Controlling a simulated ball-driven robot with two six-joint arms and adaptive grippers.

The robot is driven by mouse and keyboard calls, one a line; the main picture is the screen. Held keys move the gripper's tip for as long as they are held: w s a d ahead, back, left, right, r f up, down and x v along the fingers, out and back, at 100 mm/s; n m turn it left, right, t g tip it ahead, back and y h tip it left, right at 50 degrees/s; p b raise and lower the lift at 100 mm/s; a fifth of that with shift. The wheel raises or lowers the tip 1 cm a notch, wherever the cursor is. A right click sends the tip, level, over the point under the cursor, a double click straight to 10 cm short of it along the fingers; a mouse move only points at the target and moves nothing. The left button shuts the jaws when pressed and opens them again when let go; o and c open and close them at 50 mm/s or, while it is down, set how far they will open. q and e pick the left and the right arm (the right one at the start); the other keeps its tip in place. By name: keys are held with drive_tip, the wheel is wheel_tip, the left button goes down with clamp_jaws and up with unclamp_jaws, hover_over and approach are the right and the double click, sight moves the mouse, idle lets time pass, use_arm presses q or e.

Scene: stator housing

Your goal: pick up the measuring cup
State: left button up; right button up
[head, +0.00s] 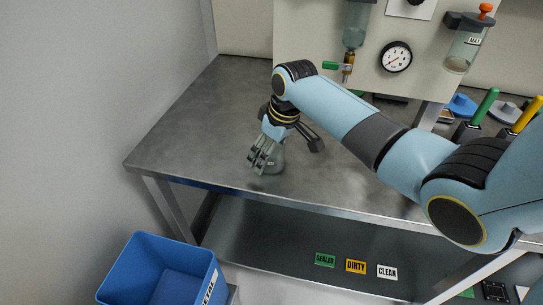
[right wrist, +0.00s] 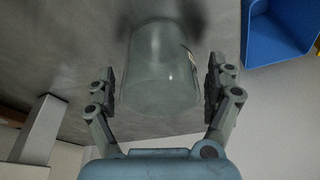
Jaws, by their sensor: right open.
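The measuring cup (right wrist: 158,70) is a clear, greenish vessel that fills the middle of the right wrist view. In the head view the measuring cup (head: 274,161) stands on the metal bench near its front edge, partly hidden by my right gripper (head: 264,158). In the right wrist view my right gripper (right wrist: 163,90) is open, with one finger on each side of the cup. A gap shows between the cup and each finger. My left gripper is not in view.
The metal bench (head: 190,120) is clear left of the cup. A blue bin (head: 150,262) stands on the floor at the front left. A panel with a gauge (head: 395,57) and a glass vessel (head: 356,25) rises behind. Green and yellow handled tools (head: 484,107) stand at right.

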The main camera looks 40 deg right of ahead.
drive_tip(key=shift+x, duration=1)
drive_tip(key=c, duration=1.2)
drive_tip(key=shift+r, duration=0.15)
